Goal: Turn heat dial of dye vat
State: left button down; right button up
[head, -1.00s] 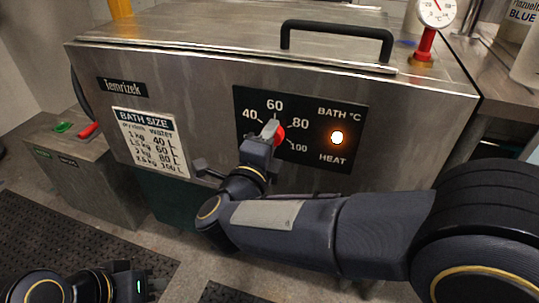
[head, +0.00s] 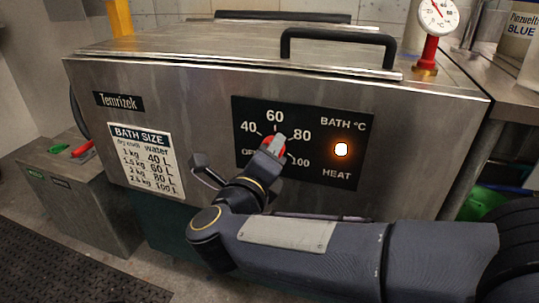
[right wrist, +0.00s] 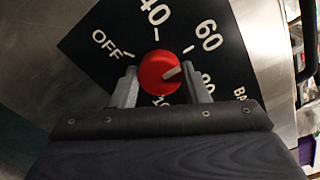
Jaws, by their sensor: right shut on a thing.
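The heat dial is a round red knob with a pale pointer line; it shows well in the right wrist view (right wrist: 158,70). In the head view the dial (head: 267,141) is partly hidden by my right gripper (head: 274,147). The fingers are shut on the dial, one on each side. In the right wrist view the pointer aims close to the 80 mark. The dial sits on a black panel (head: 345,180) marked OFF, 40, 60, 80 and 100, on the front of the steel dye vat (head: 420,130). My left gripper is out of view.
An orange-white heat lamp (head: 341,149) glows right of the dial. A black lid handle (head: 338,35) sticks out above the panel. A red-stemmed thermometer (head: 437,18) stands at the vat's right corner. A grey box (head: 80,195) with red and green controls stands left.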

jog(key=o, duration=1)
jog(key=shift+c, duration=0.2)
jog(key=p+v, duration=0.2)
jog(key=v, duration=0.6)
